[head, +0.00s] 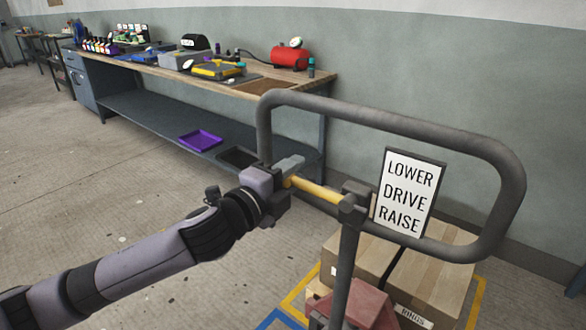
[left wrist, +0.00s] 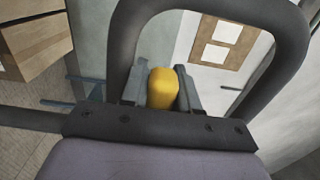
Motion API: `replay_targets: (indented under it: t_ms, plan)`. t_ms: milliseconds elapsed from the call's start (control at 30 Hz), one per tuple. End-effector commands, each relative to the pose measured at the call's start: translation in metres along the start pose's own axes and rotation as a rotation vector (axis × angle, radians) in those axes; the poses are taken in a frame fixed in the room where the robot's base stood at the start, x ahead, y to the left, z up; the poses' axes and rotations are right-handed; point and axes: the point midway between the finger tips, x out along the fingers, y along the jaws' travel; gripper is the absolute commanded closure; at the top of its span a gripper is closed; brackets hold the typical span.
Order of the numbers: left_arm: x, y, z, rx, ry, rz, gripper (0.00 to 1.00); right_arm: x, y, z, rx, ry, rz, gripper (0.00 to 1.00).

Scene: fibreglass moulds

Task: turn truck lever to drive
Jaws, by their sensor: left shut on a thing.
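The truck lever (head: 316,190) is a yellow bar that sticks out to the left from a dark pivot (head: 354,202) on the truck's handle post. My left gripper (head: 288,178) is shut on the lever's left end. In the left wrist view the yellow lever end (left wrist: 162,88) sits between the two grey fingers of my left gripper (left wrist: 162,95). A white sign (head: 405,192) right of the pivot reads LOWER, DRIVE, RAISE from top to bottom. The lever slopes slightly down towards the pivot. My right gripper is not in view.
The truck's grey tube handle (head: 400,125) loops around the lever and sign. Cardboard boxes (head: 430,275) stand behind the post inside yellow floor lines. A workbench (head: 215,85) with tools and a red tank (head: 291,57) runs along the wall. Open floor (head: 80,200) lies to the left.

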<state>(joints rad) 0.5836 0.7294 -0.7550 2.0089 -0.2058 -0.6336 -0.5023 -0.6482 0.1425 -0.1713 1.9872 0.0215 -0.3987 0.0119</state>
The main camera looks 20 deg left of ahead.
Motion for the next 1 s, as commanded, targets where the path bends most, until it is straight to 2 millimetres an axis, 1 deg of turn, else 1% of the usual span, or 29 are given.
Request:
replay_targets:
  t_ms: [300, 333, 367, 400, 1000]
  plan:
    - [-0.0002, 0.0013, -0.0011, -0.009, 0.003, 0.001, 1.00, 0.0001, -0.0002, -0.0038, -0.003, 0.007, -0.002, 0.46]
    - [-0.0002, 0.0013, -0.0011, -0.008, 0.003, 0.001, 0.60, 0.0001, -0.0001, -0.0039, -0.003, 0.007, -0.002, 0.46]
    - [-0.0001, 0.0013, -0.0010, -0.008, 0.003, 0.001, 0.51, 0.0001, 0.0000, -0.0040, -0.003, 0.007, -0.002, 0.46]
    - [-0.0001, 0.0015, -0.0010, -0.008, 0.003, 0.002, 0.49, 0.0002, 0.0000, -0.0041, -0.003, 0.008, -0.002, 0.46]
    - [0.0006, 0.0054, 0.0018, -0.009, 0.002, 0.012, 0.49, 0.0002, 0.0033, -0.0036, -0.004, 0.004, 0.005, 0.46]
